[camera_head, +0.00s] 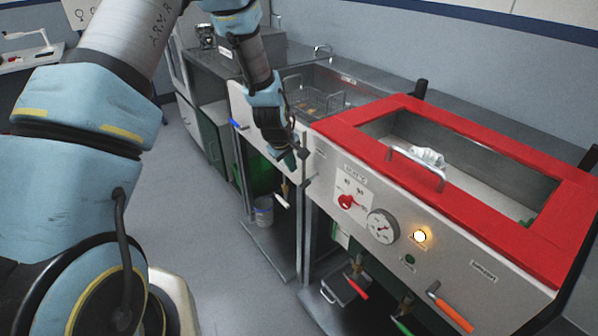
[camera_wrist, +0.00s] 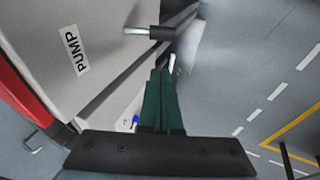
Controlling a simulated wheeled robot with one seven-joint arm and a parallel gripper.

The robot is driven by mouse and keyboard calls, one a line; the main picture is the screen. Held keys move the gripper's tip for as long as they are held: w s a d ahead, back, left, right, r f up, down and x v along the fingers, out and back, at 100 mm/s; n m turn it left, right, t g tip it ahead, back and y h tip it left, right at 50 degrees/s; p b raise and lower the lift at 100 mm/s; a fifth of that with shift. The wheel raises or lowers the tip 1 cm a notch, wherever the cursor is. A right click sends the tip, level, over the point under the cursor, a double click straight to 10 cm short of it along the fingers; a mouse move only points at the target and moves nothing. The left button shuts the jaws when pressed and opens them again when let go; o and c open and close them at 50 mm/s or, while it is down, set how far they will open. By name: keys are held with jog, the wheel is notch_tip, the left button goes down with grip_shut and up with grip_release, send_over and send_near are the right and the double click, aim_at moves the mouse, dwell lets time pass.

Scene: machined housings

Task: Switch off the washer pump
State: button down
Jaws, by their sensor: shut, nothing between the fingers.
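The PUMP label (camera_wrist: 74,50) is on a pale panel in the wrist view. A metal lever with a black grip (camera_wrist: 168,33) sticks out from the panel edge beyond the label. In the head view a dark-tipped lever (camera_head: 304,153) stands at the panel's front, just right of my gripper (camera_head: 289,160). My gripper's green fingers (camera_wrist: 160,72) are together and empty, pointing toward the black grip. The tips appear close to it in the picture; I cannot tell whether they touch. An amber lamp (camera_head: 419,237) glows on the front of the red-topped machine.
The red-topped machine (camera_head: 345,131) carries a red knob (camera_head: 347,201), a gauge (camera_head: 382,227) and an orange handle (camera_head: 450,308). The floor at left is open.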

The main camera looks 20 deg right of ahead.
aim_at(302, 184)
jog(key=f, duration=0.1)
jog(key=s+d+f+p, duration=0.1)
jog(key=s+f, duration=0.1)
jog(key=shift+d, duration=0.3)
jog(key=shift+f+b, duration=0.65)
jog(key=shift+b, duration=0.2)
jog(key=shift+s+f+h+b, duration=0.2)
jog(key=shift+f+h+b, duration=0.15)
jog(key=shift+h+b, duration=0.45)
jog(key=shift+s+b, duration=0.1)
jog(key=shift+b, duration=0.45)
jog(key=shift+s+f+y, duration=0.1)
jog(key=shift+y, duration=0.2)
